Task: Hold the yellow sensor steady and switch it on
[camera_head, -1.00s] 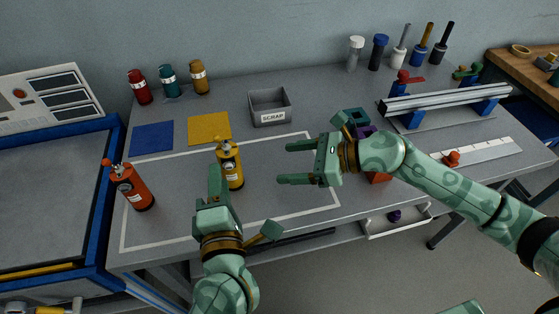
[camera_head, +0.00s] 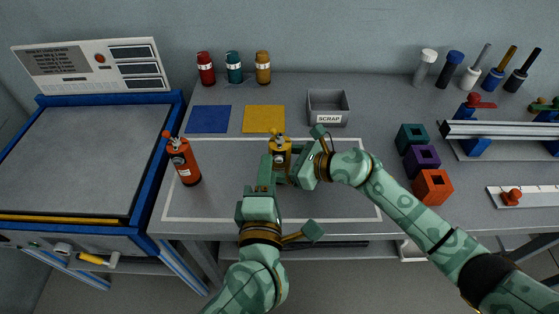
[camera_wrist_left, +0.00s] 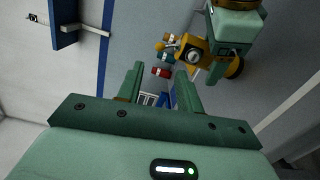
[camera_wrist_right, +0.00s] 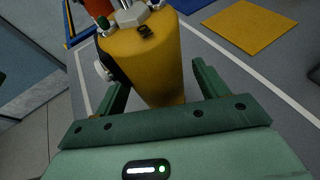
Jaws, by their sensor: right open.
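The yellow sensor (camera_head: 279,146) stands upright on the grey bench inside a white outline; its lower part is hidden behind my grippers. My right gripper (camera_head: 303,160) is open beside it on the right. In the right wrist view the sensor's yellow body (camera_wrist_right: 148,62) shows between and beyond the spread fingers, with a small black mark near its top. My left gripper (camera_head: 266,172) is open and empty, just in front and to the left of the sensor. In the left wrist view the sensor (camera_wrist_left: 194,55) shows beyond the right finger, close to my right gripper (camera_wrist_left: 232,50).
Blue (camera_head: 209,119) and yellow (camera_head: 264,119) mats and a scrap bin (camera_head: 328,106) lie behind. Teal, purple and orange blocks (camera_head: 432,187) sit to the right. A blue-framed machine (camera_head: 90,160) adjoins the bench's left side.

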